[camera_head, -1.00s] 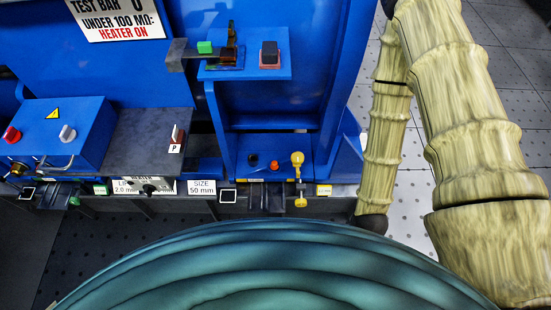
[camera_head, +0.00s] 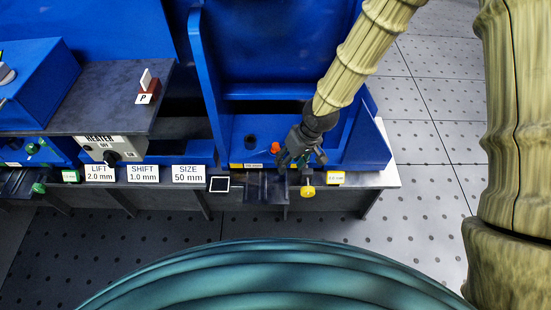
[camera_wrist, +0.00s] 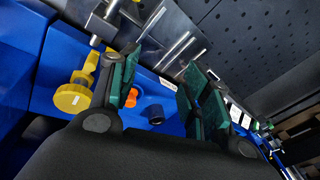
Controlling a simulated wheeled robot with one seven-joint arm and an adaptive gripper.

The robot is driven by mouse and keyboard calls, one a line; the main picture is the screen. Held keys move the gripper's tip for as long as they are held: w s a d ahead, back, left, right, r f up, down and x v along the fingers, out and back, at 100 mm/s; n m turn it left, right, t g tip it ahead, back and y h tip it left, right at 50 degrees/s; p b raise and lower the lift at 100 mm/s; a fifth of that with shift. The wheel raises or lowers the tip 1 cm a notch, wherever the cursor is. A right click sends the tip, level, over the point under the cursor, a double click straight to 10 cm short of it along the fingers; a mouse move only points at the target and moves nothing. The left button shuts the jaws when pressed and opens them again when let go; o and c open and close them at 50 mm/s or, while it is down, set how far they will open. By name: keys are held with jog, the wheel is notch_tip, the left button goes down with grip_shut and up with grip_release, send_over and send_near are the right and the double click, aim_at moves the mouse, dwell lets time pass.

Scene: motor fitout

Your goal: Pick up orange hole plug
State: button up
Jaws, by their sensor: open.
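The small orange hole plug (camera_head: 275,148) stands on the blue shelf at the front of the machine. My gripper (camera_head: 292,162) is just to its right in the head view, with its green-padded fingers pointing down. In the wrist view the orange plug (camera_wrist: 131,99) shows beside the left finger and is partly covered by it. The gripper is open, and its fingers (camera_wrist: 163,84) stand apart with nothing held between them. I cannot tell how high the fingertips are above the shelf.
A dark round piece (camera_head: 250,141) stands left of the plug. A yellow knob (camera_head: 307,191) sticks out at the front edge, close below my gripper. Blue walls rise behind the shelf. A heater box (camera_head: 112,150) and labels line the edge to the left.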

jog(key=n+t+h+b, duration=0.1)
jog(key=n+t+b, duration=0.1)
jog(key=b, duration=0.6)
send_near(276, 145)
jog(key=b+x, duration=0.1)
jog(key=x, duration=0.1)
jog(key=b+x, duration=0.1)
jog(key=x, duration=0.1)
jog(key=shift+w+a+f, duration=0.1)
jog(key=shift+w, duration=0.35)
jog(key=f, duration=0.1)
jog(key=f+b, duration=0.2)
jog(key=shift+a+f+h, duration=0.3)
jog(key=shift+f, duration=0.05)
jog(key=shift+w+a+f+b, duration=0.1)
jog(key=shift+w+f+b, duration=0.15)
jog(key=shift+f+b, duration=0.25)
jog(key=c, duration=0.9)
